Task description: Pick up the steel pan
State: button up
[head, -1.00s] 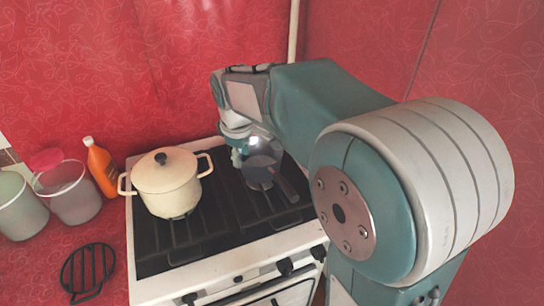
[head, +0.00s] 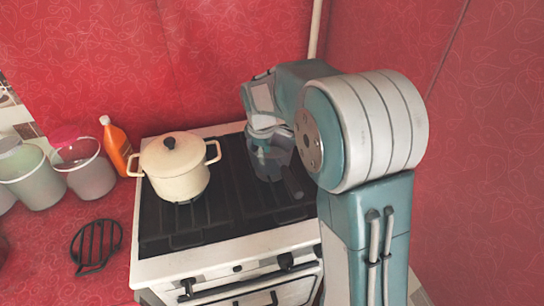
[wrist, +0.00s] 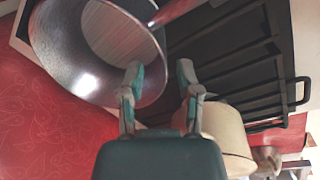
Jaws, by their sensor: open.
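The steel pan (head: 268,168) stands on the right side of the stove, its dark handle (head: 292,183) pointing to the front right. In the wrist view the pan (wrist: 85,45) fills the upper left, and its handle (wrist: 178,9) runs off the top edge. My gripper (wrist: 160,70) is open. One finger shows in front of the pan's inside and the other outside its rim, so the pan's near wall appears between them. I cannot tell whether they touch it. In the head view my wrist hides part of the pan.
A cream lidded pot (head: 176,172) stands left of the pan on the stove (head: 150,268). An orange bottle (head: 117,150), lidded canisters (head: 90,178) and a black trivet (head: 96,246) are on the red counter at left. A red wall rises behind.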

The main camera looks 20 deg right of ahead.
aim_at(267, 173)
jog(key=f, duration=0.4)
jog(key=shift+d+f, duration=0.25)
jog(key=shift+f, duration=0.1)
jog(key=shift+a+f, duration=0.15)
jog(key=shift+f, duration=0.1)
grip_shut()
jog(key=shift+w+r, duration=0.1)
